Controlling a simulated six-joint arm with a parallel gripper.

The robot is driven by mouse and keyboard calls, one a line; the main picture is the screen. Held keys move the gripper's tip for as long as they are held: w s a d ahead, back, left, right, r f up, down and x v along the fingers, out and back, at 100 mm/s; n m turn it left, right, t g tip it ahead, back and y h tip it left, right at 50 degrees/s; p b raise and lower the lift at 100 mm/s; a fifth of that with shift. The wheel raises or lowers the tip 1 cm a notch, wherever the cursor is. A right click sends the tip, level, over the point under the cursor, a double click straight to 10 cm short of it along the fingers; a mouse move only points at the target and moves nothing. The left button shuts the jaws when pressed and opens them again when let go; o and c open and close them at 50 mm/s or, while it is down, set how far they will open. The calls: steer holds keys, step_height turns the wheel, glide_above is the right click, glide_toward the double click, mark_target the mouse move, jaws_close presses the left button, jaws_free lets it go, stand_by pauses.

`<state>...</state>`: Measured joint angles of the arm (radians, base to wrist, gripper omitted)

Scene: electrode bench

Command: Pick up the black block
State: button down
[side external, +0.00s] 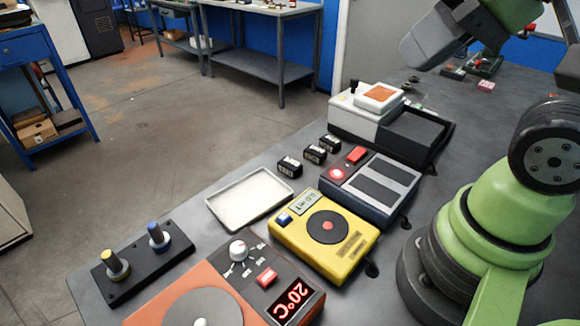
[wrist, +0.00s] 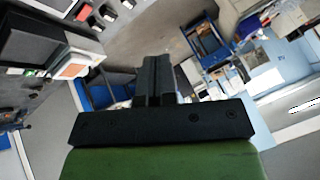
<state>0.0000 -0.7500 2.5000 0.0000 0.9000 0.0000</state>
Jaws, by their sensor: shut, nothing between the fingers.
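Three small black blocks with white markings stand in a short row on the grey bench: a near one (side external: 289,167), a middle one (side external: 315,154) and a far one (side external: 330,143). Small dark blocks also show near the top left of the wrist view (wrist: 110,13). I cannot tell which one the task names. My gripper (wrist: 156,62) shows in the wrist view with its two black fingers together and nothing between them. It is well away from the blocks. Its fingertips are not clearly seen in the side external view.
A white tray (side external: 248,198) lies left of the blocks. A yellow device (side external: 345,254), a dark device with a red button (side external: 390,203) and a white box with an orange top (side external: 355,125) stand close by. A black holder (side external: 130,279) carries two knobbed posts.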

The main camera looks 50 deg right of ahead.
steer(key=c, duration=0.7)
jaws_free()
steer(key=n+g+h, duration=0.2)
steer(key=n+g, duration=0.3)
steer(key=g, duration=0.2)
glide_above(290, 163)
steer(key=f, duration=2.5)
steer(key=shift+a+f, duration=0.1)
steer(key=shift+a, duration=0.1)
steer(key=shift+d+f, duration=0.15)
steer(key=shift+f, duration=2.75)
